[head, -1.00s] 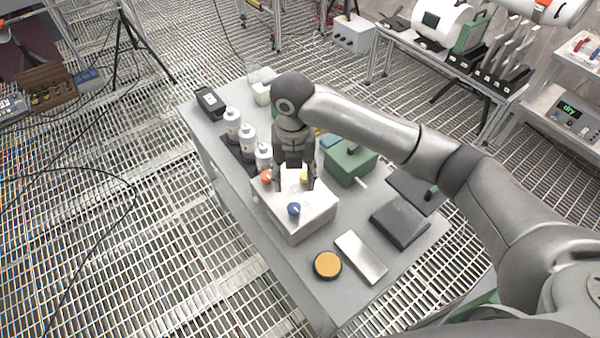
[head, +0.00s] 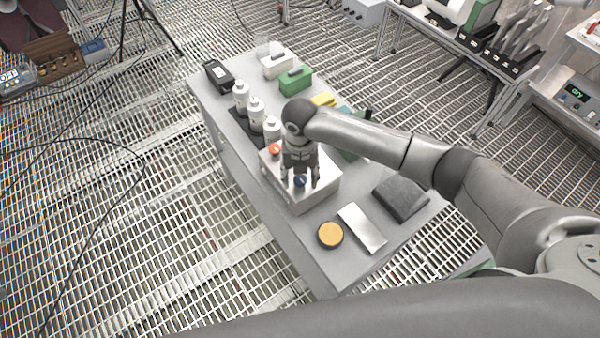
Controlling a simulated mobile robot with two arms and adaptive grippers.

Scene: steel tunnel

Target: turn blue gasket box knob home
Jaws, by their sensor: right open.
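A white box (head: 299,202) with knobs on its top stands on the grey table. The blue knob (head: 299,181) is near the front of its top. An orange knob (head: 275,149) is at the back left of the top. My right gripper (head: 300,184) points down over the box, open, with its fingertips on either side of the blue knob. I cannot tell whether they touch it. The yellow knob seen earlier is hidden behind my gripper. My left gripper is out of view.
Several white bottles (head: 256,112) stand in a dark rack behind the box. A yellow-topped round tin (head: 330,235), a pale flat plate (head: 362,228) and a dark grey block (head: 400,197) lie in front and right. A green box (head: 295,80) stands further back.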

